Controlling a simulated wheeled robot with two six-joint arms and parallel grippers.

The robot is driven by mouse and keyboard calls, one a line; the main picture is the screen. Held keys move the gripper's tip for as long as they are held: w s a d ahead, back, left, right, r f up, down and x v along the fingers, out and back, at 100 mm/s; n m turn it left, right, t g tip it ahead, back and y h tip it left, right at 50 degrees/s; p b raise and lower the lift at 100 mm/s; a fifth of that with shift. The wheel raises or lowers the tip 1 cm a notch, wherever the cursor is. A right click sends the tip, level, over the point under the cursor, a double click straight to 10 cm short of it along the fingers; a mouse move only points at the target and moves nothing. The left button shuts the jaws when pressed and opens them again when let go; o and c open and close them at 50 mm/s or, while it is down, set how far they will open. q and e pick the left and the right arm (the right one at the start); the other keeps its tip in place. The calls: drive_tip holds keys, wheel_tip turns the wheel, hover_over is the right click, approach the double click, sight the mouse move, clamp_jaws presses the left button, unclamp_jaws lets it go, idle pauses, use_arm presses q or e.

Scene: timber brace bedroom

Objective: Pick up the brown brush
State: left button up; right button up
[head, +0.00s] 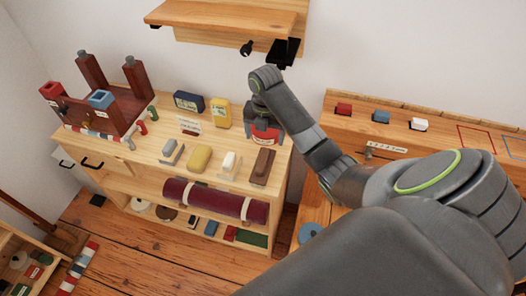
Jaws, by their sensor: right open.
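The brown brush (262,167), a long dark-brown block, lies near the right end of the wooden cabinet's top (150,175), at the right of a row of blocks. My right gripper (262,122) is over the back right of the cabinet top, behind the brush in the picture and apart from it. It is open, and its fingers are small and partly hidden by my arm. A red item (264,136) shows just under it; I cannot tell whether they touch. My left gripper is not in view.
A blue box (188,101) and a yellow box (223,113) stand behind. A dark-red roll (215,200) lies on the shelf below. A wooden wall shelf (225,15) hangs above.

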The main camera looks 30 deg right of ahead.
sight(264, 159)
wheel_tip(264, 159, down, 12)
drive_tip(key=b, duration=1)
drive_tip(key=shift+r+b, duration=0.25)
drive_tip(key=shift+b, duration=0.05)
drive_tip(key=shift+w+a+f+b, duration=0.1)
drive_tip(key=shift+a+f+b, duration=0.05)
drive_tip(key=shift+f+b, duration=0.75)
wheel_tip(264, 159, down, 3)
drive_tip(key=shift+r, duration=0.15)
drive_tip(key=c, duration=1.1)
